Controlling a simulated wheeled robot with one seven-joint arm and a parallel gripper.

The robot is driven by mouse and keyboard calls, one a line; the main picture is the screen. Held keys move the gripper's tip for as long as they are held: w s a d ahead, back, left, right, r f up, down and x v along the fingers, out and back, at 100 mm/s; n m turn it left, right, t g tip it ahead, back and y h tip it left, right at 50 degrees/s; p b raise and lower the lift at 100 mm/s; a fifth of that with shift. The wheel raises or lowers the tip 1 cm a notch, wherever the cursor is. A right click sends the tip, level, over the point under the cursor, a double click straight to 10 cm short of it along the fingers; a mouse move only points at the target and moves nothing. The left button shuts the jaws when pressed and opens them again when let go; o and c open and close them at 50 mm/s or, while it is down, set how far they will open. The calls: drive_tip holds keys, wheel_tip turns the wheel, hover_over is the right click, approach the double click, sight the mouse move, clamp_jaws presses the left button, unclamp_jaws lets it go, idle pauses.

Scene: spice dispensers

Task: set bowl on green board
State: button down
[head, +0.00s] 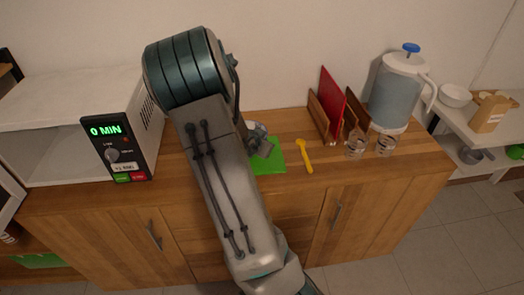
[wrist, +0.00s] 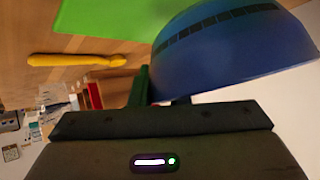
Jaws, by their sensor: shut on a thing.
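A blue bowl (wrist: 235,50) with a dark checked band fills the upper right of the wrist view. My gripper (wrist: 155,93) is shut on it near its rim. The bowl looks tilted in that view. The green board (head: 268,164) lies flat on the wooden counter in the head view, partly covered by my arm. It also shows at the top of the wrist view (wrist: 110,16), beside the bowl. In the head view my gripper (head: 259,140) is just behind the arm, over the board's far edge, and the bowl cannot be made out there.
A yellow spoon-like utensil (head: 304,156) lies right of the board. A white microwave (head: 75,112) stands left. Upright red and wooden boards (head: 331,100), two glasses (head: 356,144) and a blue-lidded jug (head: 398,92) stand right. A white shelf (head: 470,128) is at far right.

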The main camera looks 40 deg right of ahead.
drive_tip(key=shift+f, duration=1.95)
drive_tip(key=shift+f+b, duration=0.1)
drive_tip(key=shift+b, duration=0.25)
drive_tip(key=c, duration=1.4)
unclamp_jaws()
drive_tip(key=shift+o, duration=0.2)
